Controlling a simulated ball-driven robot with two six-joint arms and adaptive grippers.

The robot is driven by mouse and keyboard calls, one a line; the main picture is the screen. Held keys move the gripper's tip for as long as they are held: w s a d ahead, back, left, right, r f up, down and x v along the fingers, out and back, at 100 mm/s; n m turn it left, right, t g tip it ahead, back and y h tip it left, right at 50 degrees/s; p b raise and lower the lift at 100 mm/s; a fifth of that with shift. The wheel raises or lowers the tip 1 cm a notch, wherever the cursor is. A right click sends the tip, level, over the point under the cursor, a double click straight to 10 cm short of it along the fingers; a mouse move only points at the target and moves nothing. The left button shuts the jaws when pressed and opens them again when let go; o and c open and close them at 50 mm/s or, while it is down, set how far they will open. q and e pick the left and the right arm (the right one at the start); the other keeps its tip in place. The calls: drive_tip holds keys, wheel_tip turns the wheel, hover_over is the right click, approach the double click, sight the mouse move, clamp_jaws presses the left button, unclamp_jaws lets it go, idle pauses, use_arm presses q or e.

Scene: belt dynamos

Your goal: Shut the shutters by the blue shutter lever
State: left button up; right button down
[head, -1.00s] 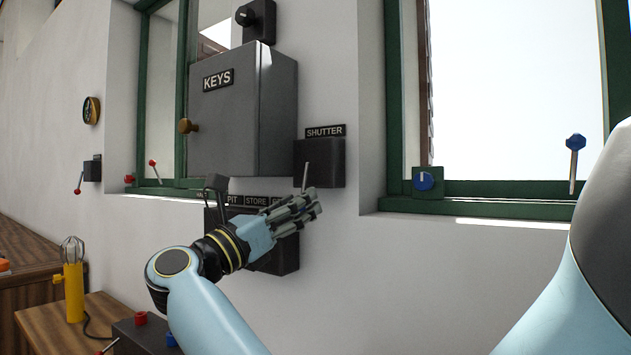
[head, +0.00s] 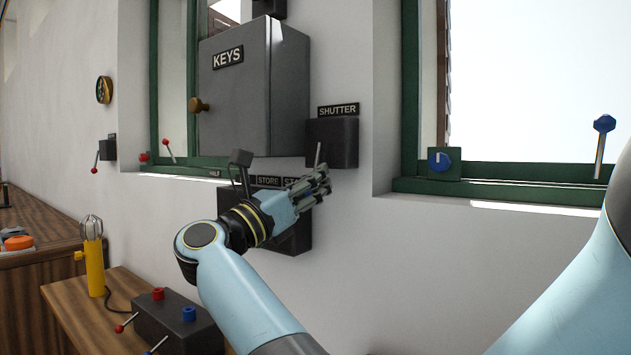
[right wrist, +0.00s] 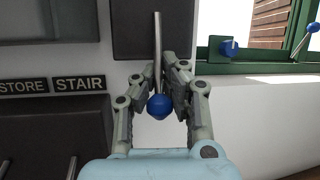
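The blue shutter lever (right wrist: 159,105) has a round blue knob on a metal rod coming from a dark box (head: 332,143) under the SHUTTER sign (head: 338,110). In the head view its rod (head: 318,154) shows, but the knob is hidden by my fingers. My right gripper (head: 325,181) is at the lever. In the right wrist view its fingers (right wrist: 160,80) are closed in on both sides of the knob and rod. Brown slatted shutters (head: 444,85) show as a narrow strip outside the right window; the window is mostly clear. My left gripper is out of view.
The KEYS cabinet (head: 250,100) juts out left of the lever box. A STORE and STAIR switch box (head: 292,238) sits below. A blue dial (head: 439,162) and another blue-knobbed lever (head: 602,145) are at the right window. A yellow lamp (head: 94,262) stands on the bench.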

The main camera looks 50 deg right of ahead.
sight(341, 166)
idle(0.4)
drive_tip(key=shift+s+r+n+t+p, duration=0.1)
drive_tip(key=shift+s+n+t+p, duration=0.15)
drive_tip(key=shift+n, duration=0.3)
drive_tip(key=shift+s+n+t+p, duration=0.15)
drive_tip(key=shift+n+t, duration=0.2)
drive_tip(key=shift+n, duration=0.2)
drive_tip(key=n+t+p, duration=0.1)
drive_tip(key=n, duration=0.1)
drive_tip(key=s+n+t+p, duration=0.1)
drive_tip(key=n+t+p, duration=0.1)
drive_tip(key=s+r+n+t+p, duration=0.1)
drive_tip(key=n, duration=0.2)
drive_tip(key=shift+s+d+p, duration=0.1)
drive_tip(key=shift+s+p, duration=0.1)
drive_tip(key=shift+p, duration=0.1)
drive_tip(key=shift+s+n+t+p, duration=0.2)
drive_tip(key=shift+n+t+p, duration=0.4)
drive_tip(key=shift+n, duration=0.2)
drive_tip(key=c, duration=2)
unclamp_jaws()
drive_tip(key=shift+f, duration=0.1)
drive_tip(key=o, duration=0.4)
drive_tip(key=shift+w, duration=0.1)
drive_tip(key=o, duration=0.5)
